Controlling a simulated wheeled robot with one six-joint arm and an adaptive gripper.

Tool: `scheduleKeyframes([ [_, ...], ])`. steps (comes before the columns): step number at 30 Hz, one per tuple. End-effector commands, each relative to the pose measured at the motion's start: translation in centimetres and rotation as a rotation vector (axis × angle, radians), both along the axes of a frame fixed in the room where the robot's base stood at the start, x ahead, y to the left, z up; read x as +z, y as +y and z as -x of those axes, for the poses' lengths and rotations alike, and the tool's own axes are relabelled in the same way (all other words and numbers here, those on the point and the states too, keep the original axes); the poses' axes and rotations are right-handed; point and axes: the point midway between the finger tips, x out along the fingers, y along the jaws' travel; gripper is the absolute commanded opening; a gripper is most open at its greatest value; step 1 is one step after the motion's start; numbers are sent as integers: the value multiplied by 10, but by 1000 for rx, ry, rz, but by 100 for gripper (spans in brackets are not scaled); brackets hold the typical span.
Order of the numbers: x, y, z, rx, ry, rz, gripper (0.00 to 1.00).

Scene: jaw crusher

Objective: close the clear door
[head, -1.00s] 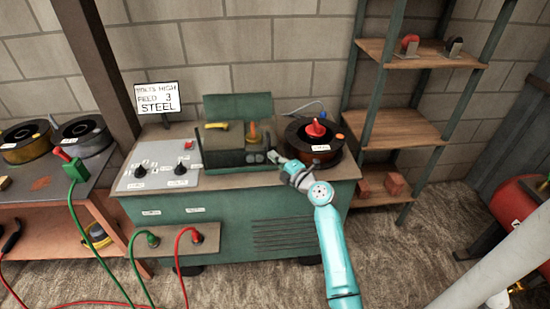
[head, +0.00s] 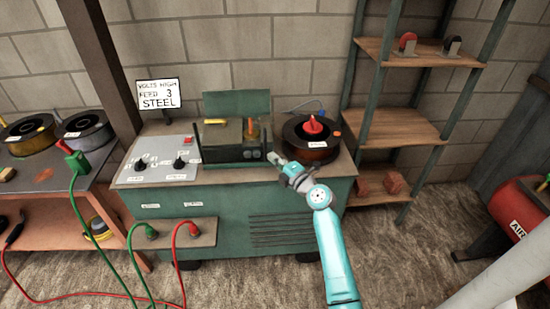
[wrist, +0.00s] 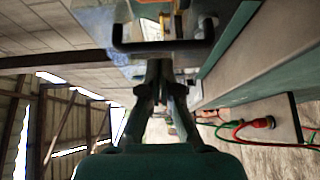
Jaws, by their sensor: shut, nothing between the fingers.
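The green machine (head: 280,200) has a dark open-topped housing (head: 222,155) on its top, with a green panel (head: 237,105) standing upright behind it. The clear door is hard to make out against the dark housing; I cannot tell its exact angle. A black bar handle (wrist: 160,47) crosses the wrist view just beyond my fingertips. My gripper (head: 277,158) is at the right end of the housing, shut and empty. In the wrist view, my shut fingers (wrist: 160,66) point at the handle; I cannot tell whether they touch it.
A wire spool (head: 311,140) with a red knob sits right of the housing, close to my gripper. A control panel (head: 160,160) and a sign (head: 158,94) are at the left. Cables (head: 130,250) hang in front. A shelf rack (head: 400,130) stands at the right.

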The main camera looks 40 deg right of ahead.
Motion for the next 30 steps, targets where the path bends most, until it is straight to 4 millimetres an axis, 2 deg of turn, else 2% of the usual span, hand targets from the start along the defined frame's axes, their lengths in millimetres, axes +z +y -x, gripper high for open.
scheduleKeyframes([
  [9, -1, -47, 27, -1, 1, -2, 0],
  [15, -1, -68, 39, 1, 2, -1, 0],
  [26, -1, -73, 42, 4, 2, -2, 0],
  [30, -13, -62, 45, 0, 14, -35, 0],
])
